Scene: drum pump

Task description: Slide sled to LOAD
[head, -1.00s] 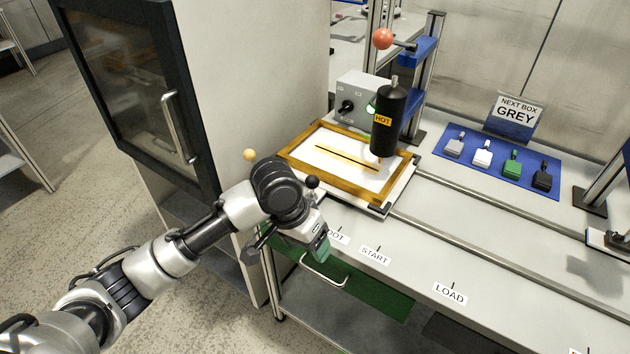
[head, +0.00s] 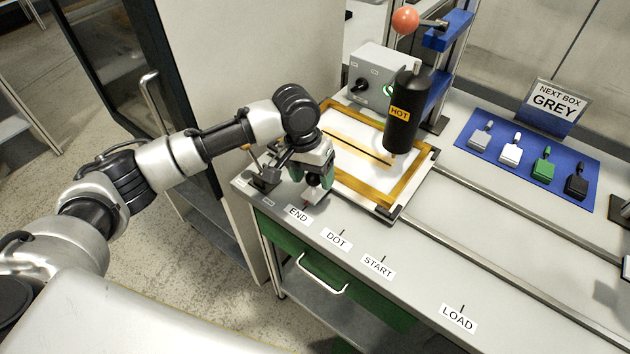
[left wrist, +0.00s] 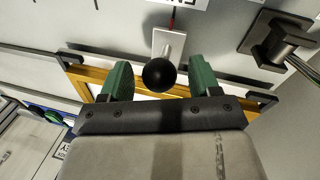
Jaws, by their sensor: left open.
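The sled, a pale plate with a wooden frame (head: 408,188), sits on the rails at the far left, beside the END label (head: 298,214). My left gripper (head: 312,184) points down at its near left side. In the left wrist view its green fingers (left wrist: 160,80) are open, with a black knob (left wrist: 159,74) between them in the picture. The knob is on a grey bracket (left wrist: 170,44) with a red pointer; I cannot tell whether the fingers touch it. The LOAD label (head: 457,317) is farther right along the front edge. My right gripper is out of view.
A black cylinder marked HOT (head: 402,112) stands over the frame. A grey control box (head: 377,78) is behind it. A blue mat (head: 490,178) with several small coloured tools lies right of the rails (head: 520,210). The bench surface towards LOAD is clear.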

